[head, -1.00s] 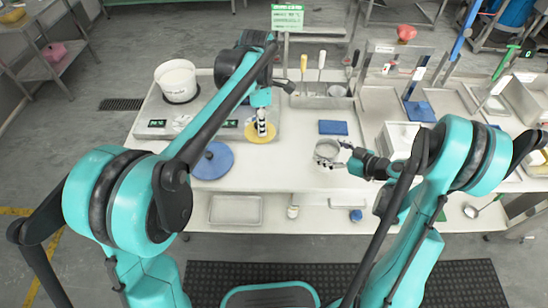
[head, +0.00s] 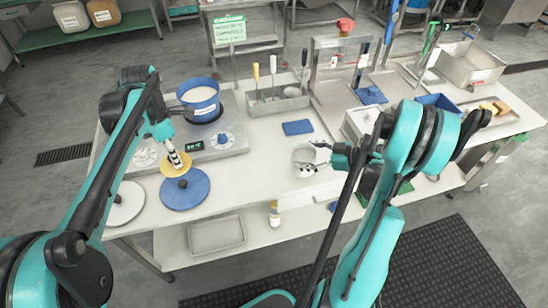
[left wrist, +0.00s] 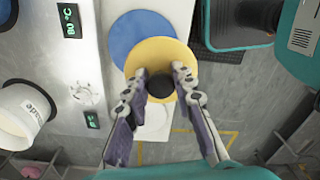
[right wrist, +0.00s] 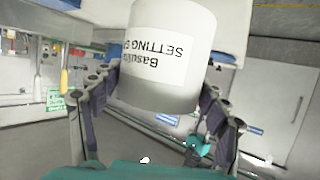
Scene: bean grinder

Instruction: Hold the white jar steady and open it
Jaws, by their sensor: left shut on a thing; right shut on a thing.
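The white jar (head: 303,158) stands at the front middle of the worktable. My right gripper (head: 322,158) is shut on its side. The jar fills the upper middle of the right wrist view (right wrist: 165,55), its printed label upside down, between the fingers (right wrist: 160,100). A yellow disc-shaped lid with a black knob (head: 176,168) is at the left, apart from the jar. My left gripper (head: 174,156) is shut on the knob. In the left wrist view the lid (left wrist: 160,55) overlaps a blue disc; whether they touch is unclear.
The blue disc (head: 186,190) lies at the table's front left, beside a white disc (head: 126,204). A blue-sided pot (head: 199,96) stands behind the left gripper. A blue pad (head: 298,127) and a utensil rack (head: 278,104) lie behind the jar. The table's front middle has free room.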

